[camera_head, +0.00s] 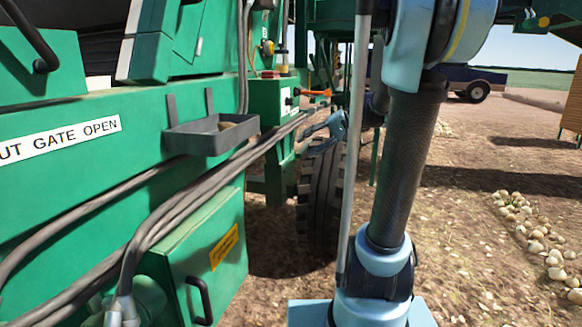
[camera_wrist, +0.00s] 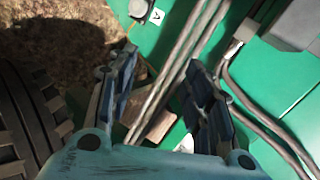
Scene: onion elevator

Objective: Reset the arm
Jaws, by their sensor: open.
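My gripper (camera_head: 310,140) is open, beside the green machine (camera_head: 70,170) and close to its grey hoses, partly behind my arm in the head view. In the wrist view my gripper (camera_wrist: 160,80) has its two dark blue fingers spread apart. Grey hoses (camera_wrist: 180,70) run behind the gap between them. A brownish piece and a small white patch show low between the fingers; I cannot tell what they are. Nothing is clearly held.
A grey tray (camera_head: 212,134) hangs on the machine's side. An orange lever (camera_head: 316,93) sticks out of a green box. A large tyre (camera_head: 319,195) stands below my gripper. Onions (camera_head: 530,235) lie in a row on open ground at right. A dark blue truck (camera_head: 450,77) stands behind.

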